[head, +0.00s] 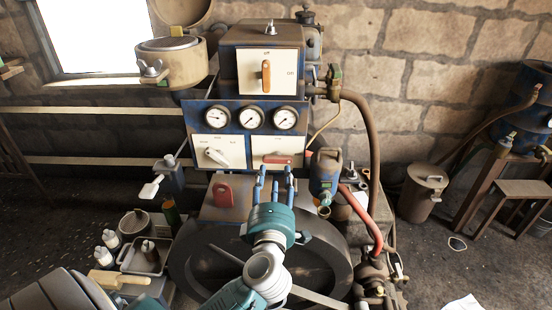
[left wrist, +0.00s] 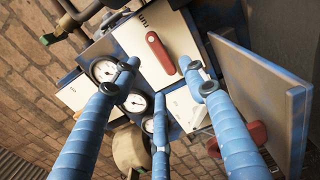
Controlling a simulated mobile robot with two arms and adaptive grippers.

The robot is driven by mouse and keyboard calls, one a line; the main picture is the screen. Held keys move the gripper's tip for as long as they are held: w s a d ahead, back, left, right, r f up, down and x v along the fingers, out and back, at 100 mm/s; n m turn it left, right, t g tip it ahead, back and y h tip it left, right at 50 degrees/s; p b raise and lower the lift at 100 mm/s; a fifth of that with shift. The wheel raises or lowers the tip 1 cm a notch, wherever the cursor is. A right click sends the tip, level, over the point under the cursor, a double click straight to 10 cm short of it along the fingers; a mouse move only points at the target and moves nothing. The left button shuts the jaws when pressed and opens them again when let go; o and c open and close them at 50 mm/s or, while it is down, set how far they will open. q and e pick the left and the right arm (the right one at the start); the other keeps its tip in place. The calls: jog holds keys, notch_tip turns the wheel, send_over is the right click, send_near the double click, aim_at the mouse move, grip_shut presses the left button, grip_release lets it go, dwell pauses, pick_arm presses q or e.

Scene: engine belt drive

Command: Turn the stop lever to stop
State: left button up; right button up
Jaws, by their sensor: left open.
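A red lever (head: 277,159) lies about level on the lower right white plate (head: 272,147) of the blue gauge panel. In the left wrist view the red lever (left wrist: 160,52) shows between the spread fingertips (left wrist: 162,74). No finger visibly touches it; the remaining gap cannot be judged. My right gripper is not in view.
A white lever (head: 216,156) sits on the left plate, and an orange lever (head: 266,76) on the upper box. Three gauges (head: 250,118) lie between. A red block (head: 223,190) is left of my fingers; a blue device (head: 325,172) and red hose (head: 358,215) are right.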

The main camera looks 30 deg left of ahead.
aim_at(276, 160)
pick_arm(q)
jog(key=x, duration=0.8)
jog(key=shift+w+a+p, duration=0.15)
jog(key=shift+w+p, duration=0.15)
jog(key=shift+p, duration=0.05)
grip_shut()
